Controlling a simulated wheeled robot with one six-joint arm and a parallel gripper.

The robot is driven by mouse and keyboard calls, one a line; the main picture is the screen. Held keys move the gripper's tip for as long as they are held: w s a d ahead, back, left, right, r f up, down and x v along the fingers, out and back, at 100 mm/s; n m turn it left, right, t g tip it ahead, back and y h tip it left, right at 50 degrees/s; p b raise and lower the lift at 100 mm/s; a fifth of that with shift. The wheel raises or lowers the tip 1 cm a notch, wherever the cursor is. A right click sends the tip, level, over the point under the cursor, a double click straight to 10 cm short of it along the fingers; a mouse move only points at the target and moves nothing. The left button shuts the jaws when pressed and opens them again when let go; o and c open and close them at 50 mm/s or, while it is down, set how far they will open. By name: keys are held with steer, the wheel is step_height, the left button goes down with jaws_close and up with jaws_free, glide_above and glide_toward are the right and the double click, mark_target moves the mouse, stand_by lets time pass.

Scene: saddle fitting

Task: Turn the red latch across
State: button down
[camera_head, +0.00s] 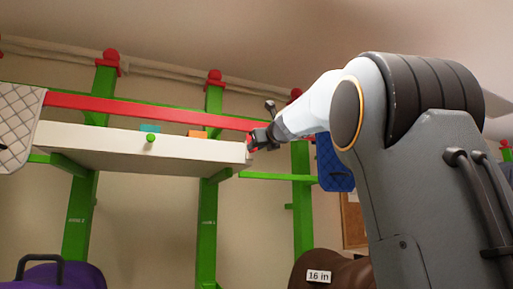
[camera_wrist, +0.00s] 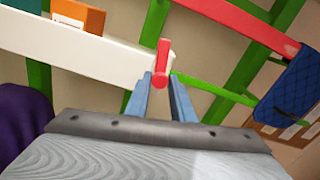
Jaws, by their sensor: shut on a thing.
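The red latch (camera_wrist: 163,58) is at the right end of a white shelf-like box (camera_wrist: 105,58) in the wrist view. Its bar points up in that picture, with a rounded part at its lower end. The two blue-grey fingers of my gripper (camera_wrist: 159,80) close on the latch's lower part from both sides. In the head view my gripper (camera_head: 252,139) reaches from the right to the right end of the white box (camera_head: 130,148). Only a small bit of red shows there, and the gripper hides most of the latch.
Green posts (camera_head: 207,190) with red knobs carry a red rail (camera_head: 150,108) behind the box. Orange (camera_head: 197,133) and teal (camera_head: 150,128) blocks show above. A blue quilted pad (camera_head: 335,168) hangs right. Saddles lie below.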

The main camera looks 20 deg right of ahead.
steer(key=shift+a+f+n+b, duration=0.1)
steer(key=shift+n+b, duration=1.25)
steer(key=shift+n, duration=2.55)
steer(key=shift+f+n+b, duration=0.1)
steer(key=shift+n+b, duration=1.25)
steer(key=shift+n, duration=2.55)
steer(key=c, duration=1.6)
jaws_free()
steer(key=shift+o, duration=0.2)
steer(key=shift+s, duration=0.1)
